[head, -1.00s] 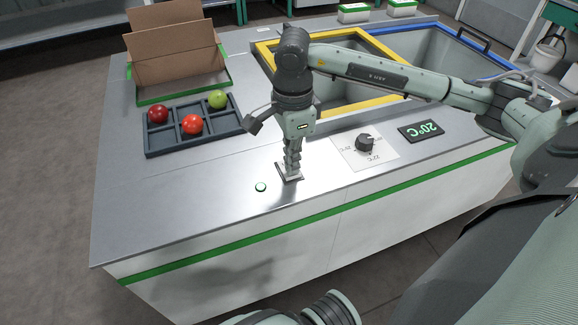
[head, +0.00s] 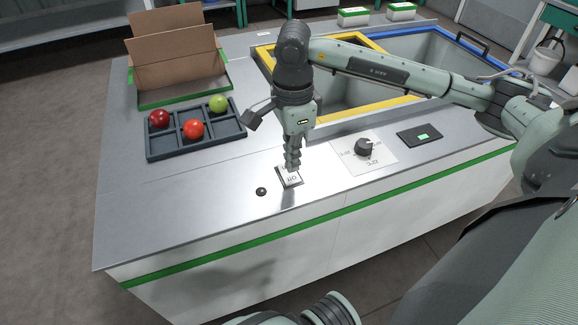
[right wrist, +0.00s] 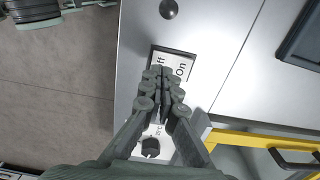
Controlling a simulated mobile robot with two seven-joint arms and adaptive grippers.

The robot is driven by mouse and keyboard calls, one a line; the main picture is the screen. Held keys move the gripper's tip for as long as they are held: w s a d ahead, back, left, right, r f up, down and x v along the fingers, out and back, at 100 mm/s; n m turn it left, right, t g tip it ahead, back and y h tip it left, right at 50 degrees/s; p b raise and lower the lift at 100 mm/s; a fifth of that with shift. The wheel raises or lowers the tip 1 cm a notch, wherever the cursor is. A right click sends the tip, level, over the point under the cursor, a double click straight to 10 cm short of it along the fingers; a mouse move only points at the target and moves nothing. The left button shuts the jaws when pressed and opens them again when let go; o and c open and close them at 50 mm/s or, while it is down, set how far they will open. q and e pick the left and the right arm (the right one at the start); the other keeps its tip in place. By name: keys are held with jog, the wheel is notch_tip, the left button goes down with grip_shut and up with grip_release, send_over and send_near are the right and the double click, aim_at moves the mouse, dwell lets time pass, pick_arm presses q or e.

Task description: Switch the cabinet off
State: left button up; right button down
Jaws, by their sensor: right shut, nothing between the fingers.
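The cabinet switch (head: 290,180) is a light rocker in a dark frame on the steel top near the front edge. In the right wrist view the switch (right wrist: 183,66) shows "On" and part of "Off". My right gripper (head: 292,168) is shut and empty, pointing down over the switch's far part; I cannot tell whether it touches. Its fingers (right wrist: 165,76) cover part of the switch. The round lamp (head: 261,191) beside the switch is dark. The display (head: 419,136) is dark with one small green patch. My left gripper is not in view.
A black dial (head: 365,147) on a white plate is right of the switch. Yellow-rimmed (head: 345,112) and blue-rimmed (head: 462,45) bins lie at the back.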

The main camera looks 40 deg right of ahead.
aim_at(292, 179)
jog(key=shift+r+p, duration=0.95)
jog(key=shift+r, duration=1.1)
